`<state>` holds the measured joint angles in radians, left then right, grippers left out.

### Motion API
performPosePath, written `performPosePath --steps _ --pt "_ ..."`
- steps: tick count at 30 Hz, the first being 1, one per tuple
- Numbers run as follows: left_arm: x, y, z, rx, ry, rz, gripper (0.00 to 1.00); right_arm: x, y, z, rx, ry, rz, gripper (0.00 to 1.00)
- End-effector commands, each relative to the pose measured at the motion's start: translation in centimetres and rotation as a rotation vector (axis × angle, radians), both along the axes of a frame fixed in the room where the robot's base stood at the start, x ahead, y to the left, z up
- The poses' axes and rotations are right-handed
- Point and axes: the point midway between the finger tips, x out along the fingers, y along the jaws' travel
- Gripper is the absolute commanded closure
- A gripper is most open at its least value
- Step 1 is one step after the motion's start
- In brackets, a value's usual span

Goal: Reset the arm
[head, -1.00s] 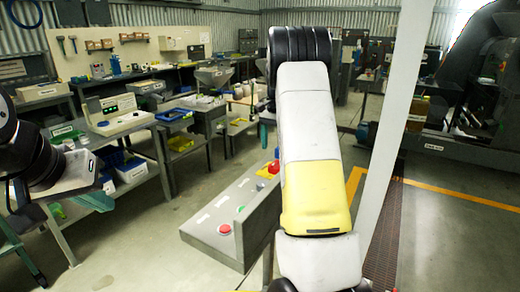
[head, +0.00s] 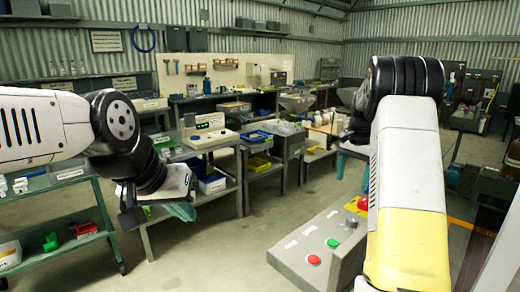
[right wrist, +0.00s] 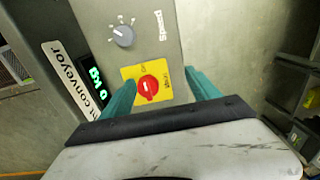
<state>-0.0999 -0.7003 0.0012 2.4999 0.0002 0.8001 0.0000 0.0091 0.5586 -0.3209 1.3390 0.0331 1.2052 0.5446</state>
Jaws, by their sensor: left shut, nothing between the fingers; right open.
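My left gripper (head: 158,212) hangs at the left of the head view, with its teal fingers together and nothing in them. It is in front of the shelved benches, apart from them as far as I can see. My right arm (head: 405,200), white and yellow, rises at the right of the head view, and its gripper is mostly hidden behind it. In the right wrist view, my right gripper (right wrist: 158,78) is open, its teal fingers apart. A red rotary switch (right wrist: 149,86) on a yellow plate shows between the fingers; I cannot tell whether they touch it.
A grey button panel (head: 285,262) stands close to my right arm. A speed knob (right wrist: 123,36) and a green display (right wrist: 95,77) are near the right gripper. A green shelf cart (head: 60,245) is below my left arm. The middle floor is open.

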Motion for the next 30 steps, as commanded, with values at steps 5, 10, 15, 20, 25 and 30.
performPosePath --steps 5,10,15,20,25,30 --pt "0.0 0.0 0.0 -0.001 0.0 0.001 1.0 -1.1 0.9 1.6 0.015 -0.03 0.036 0.3" --pt "0.0 0.0 0.0 -0.001 0.0 0.001 1.0 -2.9 2.2 3.7 0.035 -0.072 0.088 0.3" --pt "0.0 0.0 0.0 -0.001 0.0 0.001 1.0 -5.8 4.1 6.5 0.055 -0.135 0.17 0.3" --pt "0.0 0.0 0.0 -0.001 0.0 0.001 1.0 -10.7 7.0 9.7 0.072 -0.228 0.296 0.3" --pt "0.0 0.0 0.0 -0.001 0.0 0.001 1.0 -17.3 10.6 12.0 0.064 -0.342 0.467 0.3" --pt "0.0 0.0 0.0 -0.001 0.0 0.001 1.0 -24.0 13.8 12.3 0.023 -0.452 0.639 0.3"
